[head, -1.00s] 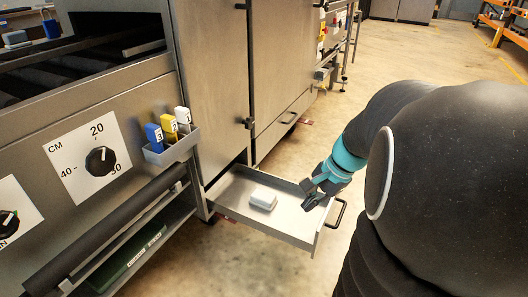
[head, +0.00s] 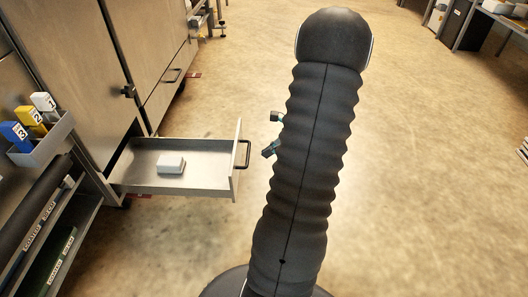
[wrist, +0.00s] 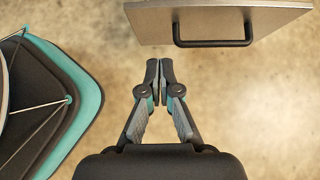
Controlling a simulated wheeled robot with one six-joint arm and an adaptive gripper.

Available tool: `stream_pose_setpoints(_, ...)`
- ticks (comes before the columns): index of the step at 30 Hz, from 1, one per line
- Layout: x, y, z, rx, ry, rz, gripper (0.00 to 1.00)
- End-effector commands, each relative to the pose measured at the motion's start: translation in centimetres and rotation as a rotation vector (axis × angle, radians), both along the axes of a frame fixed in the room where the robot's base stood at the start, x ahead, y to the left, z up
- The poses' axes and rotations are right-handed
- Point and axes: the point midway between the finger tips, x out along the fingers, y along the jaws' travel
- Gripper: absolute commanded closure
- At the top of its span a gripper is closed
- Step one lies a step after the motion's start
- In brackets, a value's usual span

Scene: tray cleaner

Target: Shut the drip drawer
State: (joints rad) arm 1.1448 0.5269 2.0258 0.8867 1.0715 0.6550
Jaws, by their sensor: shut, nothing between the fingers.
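The drip drawer (head: 205,190) is pulled out of the steel machine in the head view, with a small white block (head: 171,163) lying in it. Its front panel (head: 237,165) carries a dark bar handle (head: 245,154). In the wrist view the front panel (wrist: 215,18) and handle (wrist: 213,42) are at the top right. My gripper (wrist: 160,65) is shut and empty, short of the front panel and a little left of the handle, with floor visible between. In the head view the gripper (head: 272,134) is mostly hidden behind my arm, right of the drawer.
The machine's steel doors (head: 75,50) stand behind and left of the drawer. A holder (head: 42,143) with blue, yellow and white numbered tags is at the left. A lower shelf holds a green tray (head: 62,262). The floor to the right is open.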

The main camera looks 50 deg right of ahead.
Motion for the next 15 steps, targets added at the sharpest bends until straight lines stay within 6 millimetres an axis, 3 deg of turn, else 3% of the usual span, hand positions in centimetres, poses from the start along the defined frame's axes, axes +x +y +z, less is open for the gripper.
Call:
stream_pose_setpoints(12, 4.2, 3.7, -5.7, 0.0, 0.002, 0.004, 1.0)
stream_pose_setpoints(15, 5.4, 4.7, -5.4, -0.002, 0.0, 0.006, 1.0)
